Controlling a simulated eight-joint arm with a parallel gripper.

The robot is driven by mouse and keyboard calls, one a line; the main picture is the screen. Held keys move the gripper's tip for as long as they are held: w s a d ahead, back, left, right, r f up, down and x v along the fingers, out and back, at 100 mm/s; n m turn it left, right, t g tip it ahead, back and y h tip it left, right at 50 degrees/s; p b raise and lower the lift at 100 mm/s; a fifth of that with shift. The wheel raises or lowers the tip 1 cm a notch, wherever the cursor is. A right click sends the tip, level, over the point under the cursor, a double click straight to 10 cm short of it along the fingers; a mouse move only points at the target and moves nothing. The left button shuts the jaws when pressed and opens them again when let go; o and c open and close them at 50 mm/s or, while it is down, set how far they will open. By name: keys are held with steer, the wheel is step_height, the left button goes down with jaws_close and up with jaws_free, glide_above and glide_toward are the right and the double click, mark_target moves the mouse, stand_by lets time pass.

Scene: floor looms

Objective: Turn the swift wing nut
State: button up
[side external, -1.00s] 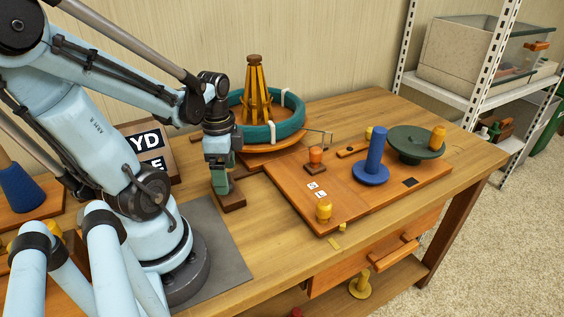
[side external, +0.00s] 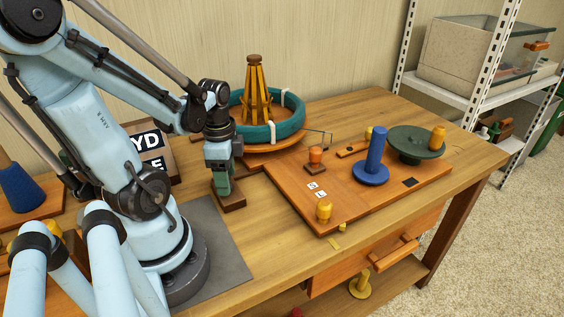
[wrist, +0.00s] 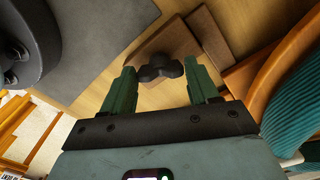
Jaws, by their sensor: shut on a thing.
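The swift's wing nut (wrist: 160,69) is dark, with rounded lobes, and sits over a brown wooden block in the wrist view. My gripper (wrist: 161,80) has its two green fingers on either side of the wing nut and is shut on it. In the side external view my gripper (side external: 222,188) points down at the brown block (side external: 231,203), and its fingers hide the wing nut there. The swift (side external: 257,92) stands just behind, with wooden slats and a teal yarn ring (side external: 292,112) around it.
An orange-brown board (side external: 290,190) to the right carries a blue spool (side external: 375,158), a dark green disc (side external: 417,146) and small pegs. A lettered sign (side external: 153,148) stands behind my arm. Bare tabletop lies in front of the block.

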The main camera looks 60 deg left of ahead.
steer(key=shift+n, duration=0.4)
steer(key=n, duration=1)
steer(key=shift+n, duration=0.4)
stand_by(0.4)
steer(key=o, duration=1.1)
steer(key=shift+c, duration=0.2)
steer(key=shift+r, duration=0.1)
step_height(320, 180, up, 12)
steer(key=shift+w, duration=0.1)
